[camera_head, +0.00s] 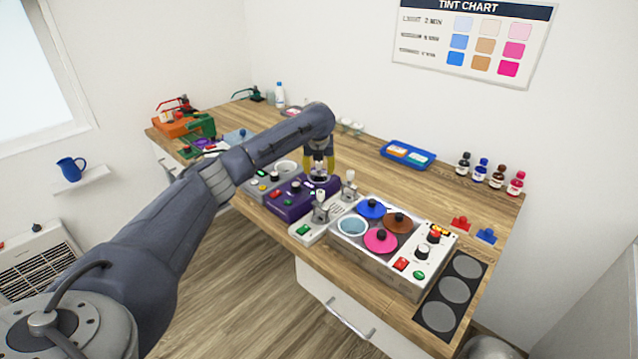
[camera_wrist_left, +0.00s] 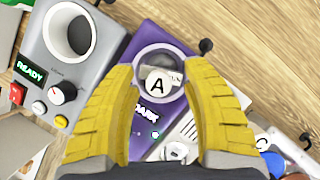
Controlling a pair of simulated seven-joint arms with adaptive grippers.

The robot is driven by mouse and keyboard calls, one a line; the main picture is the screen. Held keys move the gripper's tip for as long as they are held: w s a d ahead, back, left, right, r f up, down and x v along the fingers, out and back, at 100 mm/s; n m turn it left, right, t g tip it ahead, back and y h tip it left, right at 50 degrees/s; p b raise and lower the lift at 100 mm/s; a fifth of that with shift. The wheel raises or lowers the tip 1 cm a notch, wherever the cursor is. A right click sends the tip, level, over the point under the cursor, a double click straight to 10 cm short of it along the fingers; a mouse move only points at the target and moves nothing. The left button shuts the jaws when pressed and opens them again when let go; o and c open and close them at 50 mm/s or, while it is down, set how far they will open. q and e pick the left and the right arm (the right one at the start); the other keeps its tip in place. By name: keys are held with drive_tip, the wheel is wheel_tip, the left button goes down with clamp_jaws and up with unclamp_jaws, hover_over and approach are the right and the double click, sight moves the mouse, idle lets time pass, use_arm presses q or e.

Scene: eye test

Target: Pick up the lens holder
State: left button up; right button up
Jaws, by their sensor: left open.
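My left gripper (camera_head: 319,166) is open above the purple device (camera_head: 297,200), its yellow fingers pointing down. In the left wrist view the fingers (camera_wrist_left: 159,72) stand on either side of a round white tag marked A (camera_wrist_left: 158,83). This tag appears to be on a lens holder at the round ring of the purple device (camera_wrist_left: 140,42). Nothing is gripped. I cannot tell whether the fingers touch the holder, and its lower part is hidden. Two metal holders, one at the front (camera_head: 320,206) and one behind (camera_head: 348,186), stand on a white base. My right gripper is not in view.
A grey device (camera_wrist_left: 98,60) with a round well stands left of the purple one. To the right is a white dye unit (camera_head: 375,262) with coloured lids. A blue tray (camera_head: 408,164) and several small bottles (camera_head: 480,170) stand at the back. Bare wood lies between.

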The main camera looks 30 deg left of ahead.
use_arm(q)
drive_tip(key=shift+w+f, duration=0.1)
drive_tip(key=shift+f, duration=0.25)
drive_tip(key=shift+c, duration=0.2)
clamp_jaws()
